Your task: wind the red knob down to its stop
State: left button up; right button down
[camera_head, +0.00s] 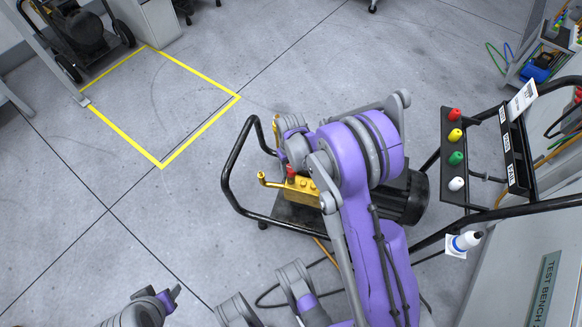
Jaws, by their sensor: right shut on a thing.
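The red knob (291,173) stands on top of the brass block (303,191) of a pressure washer on a black frame. My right arm reaches over the washer from the bottom, and its wrist and forearm hide part of the machine. My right gripper (285,158) is at the knob from above and shut on it; the fingers are small and partly hidden. My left gripper (172,294) is low at the bottom left, far from the washer, and its jaw opening is unclear.
The washer's black tube handle (228,176) loops up at its left. A rack with red, yellow, green and white nozzles (455,150) stands at the right, above a bottle (467,240) and test bench (545,285).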

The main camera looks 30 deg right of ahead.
jog(key=shift+n, duration=0.5)
jog(key=shift+c, duration=1.5)
grip_release()
notch_tip(320, 180, up, 11)
jog(key=p, duration=0.3)
jog(key=shift+f, duration=0.1)
